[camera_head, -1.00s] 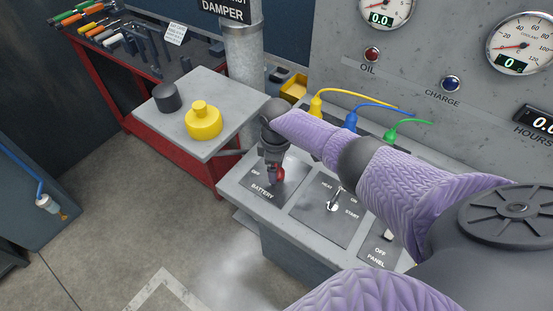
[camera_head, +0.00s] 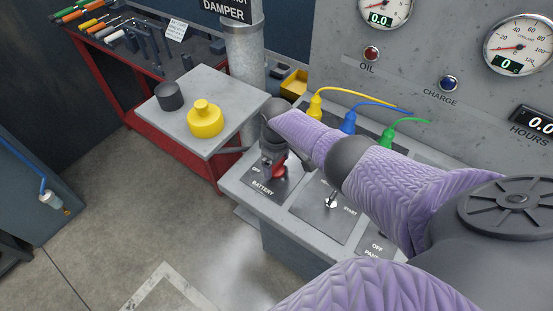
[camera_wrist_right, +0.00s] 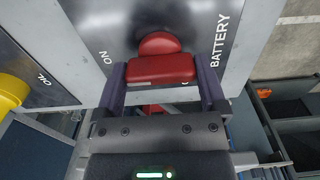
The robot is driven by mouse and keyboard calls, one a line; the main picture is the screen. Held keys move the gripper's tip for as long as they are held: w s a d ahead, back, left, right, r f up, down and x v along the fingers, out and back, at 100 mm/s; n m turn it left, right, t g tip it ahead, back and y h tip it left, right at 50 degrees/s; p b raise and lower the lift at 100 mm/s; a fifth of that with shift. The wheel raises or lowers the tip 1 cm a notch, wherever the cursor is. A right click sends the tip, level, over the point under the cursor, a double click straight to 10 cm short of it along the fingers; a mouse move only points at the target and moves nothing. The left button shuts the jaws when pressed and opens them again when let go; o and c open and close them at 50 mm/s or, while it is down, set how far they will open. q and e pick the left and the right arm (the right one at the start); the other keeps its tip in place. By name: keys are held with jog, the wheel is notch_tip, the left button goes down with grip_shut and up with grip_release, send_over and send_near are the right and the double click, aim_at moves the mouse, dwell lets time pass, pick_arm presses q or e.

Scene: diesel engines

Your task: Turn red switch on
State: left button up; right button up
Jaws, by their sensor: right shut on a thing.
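The red switch (camera_head: 279,170) sits on the dark BATTERY plate at the left end of the sloped grey console. In the right wrist view the red switch (camera_wrist_right: 160,68) shows a round hub and a block-shaped handle, with ON printed to the left and BATTERY to the right. My right gripper (camera_head: 270,172) is over the plate and shut on the handle. In the right wrist view its two dark fingers (camera_wrist_right: 162,82) flank the handle on both sides. In the head view the gripper partly hides the switch and lettering. My left gripper is in neither view.
A HEAT/START key switch (camera_head: 331,200) is right of the battery plate, partly behind my arm. Yellow, blue and green plugs (camera_head: 348,122) with cables stand behind it.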

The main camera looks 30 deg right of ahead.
jog(key=o, duration=0.9)
jog(key=shift+c, duration=0.2)
jog(key=shift+o, duration=0.3)
jog(key=shift+r, duration=0.1)
notch_tip(320, 180, up, 9)
jog(key=p, duration=0.5)
jog(key=shift+r, duration=0.45)
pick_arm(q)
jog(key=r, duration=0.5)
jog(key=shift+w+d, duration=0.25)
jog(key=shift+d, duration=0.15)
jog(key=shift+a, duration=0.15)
